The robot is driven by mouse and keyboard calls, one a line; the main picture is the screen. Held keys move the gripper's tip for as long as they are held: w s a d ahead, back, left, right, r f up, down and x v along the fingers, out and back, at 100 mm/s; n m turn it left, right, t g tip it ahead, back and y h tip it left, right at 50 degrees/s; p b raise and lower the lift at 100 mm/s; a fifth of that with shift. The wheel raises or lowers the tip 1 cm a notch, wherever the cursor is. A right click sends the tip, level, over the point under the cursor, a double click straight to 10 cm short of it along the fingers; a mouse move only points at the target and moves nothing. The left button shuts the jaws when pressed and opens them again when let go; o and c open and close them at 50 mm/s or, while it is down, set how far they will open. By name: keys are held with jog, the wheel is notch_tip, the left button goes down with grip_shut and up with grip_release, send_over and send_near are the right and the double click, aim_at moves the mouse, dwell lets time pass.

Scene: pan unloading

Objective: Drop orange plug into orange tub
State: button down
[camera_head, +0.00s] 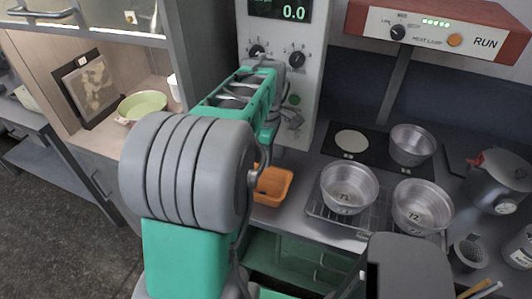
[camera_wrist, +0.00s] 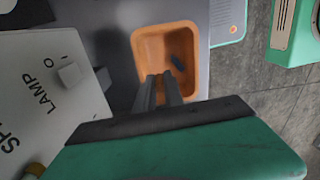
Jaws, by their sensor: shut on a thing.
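The orange tub (camera_head: 284,183) stands on the counter left of the pans, partly hidden by my arm in the head view. In the wrist view the orange tub (camera_wrist: 141,48) lies just beyond my gripper (camera_wrist: 158,80), whose fingertips overlap its near part. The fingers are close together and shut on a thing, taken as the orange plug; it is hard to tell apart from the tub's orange. The height of the fingertips above the tub is unclear.
Pans marked T1 (camera_head: 348,188) and T2 (camera_head: 421,205) sit on a rack right of the tub. Another pan (camera_head: 411,146) stands on the dark hob behind. A control box (camera_wrist: 45,95) with a lamp switch is close on the left in the wrist view.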

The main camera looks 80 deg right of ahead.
jog(key=shift+f, duration=0.35)
jog(key=c, duration=1.4)
grip_release()
jog(key=shift+o, duration=0.2)
notch_tip(320, 180, up, 8)
jog(key=shift+f+b, duration=0.1)
jog(key=shift+b, duration=0.35)
